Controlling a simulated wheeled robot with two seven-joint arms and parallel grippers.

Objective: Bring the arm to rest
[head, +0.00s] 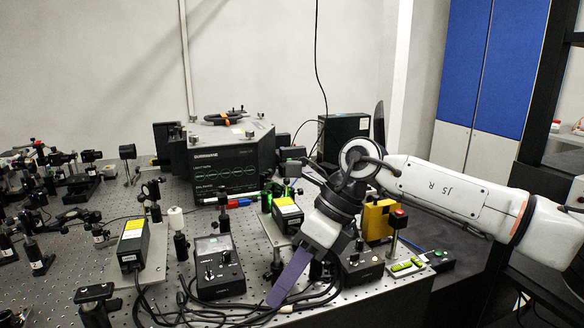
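My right arm, white with dark joints, comes in from the right. Its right gripper (288,280) hangs over the front part of the bench, pointing down and to the left. Its purple finger shows edge-on above black cables, in front of a black box with a yellow label (287,212). I cannot see a gap between the fingers or anything held. My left gripper is not in view.
The perforated optical bench (120,205) is crowded with posts, mounts and cables. A black control box (216,266) stands left of the gripper. A large spectrometer housing (222,165) stands behind. A button box (363,261) and a yellow block (377,220) are close to the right arm.

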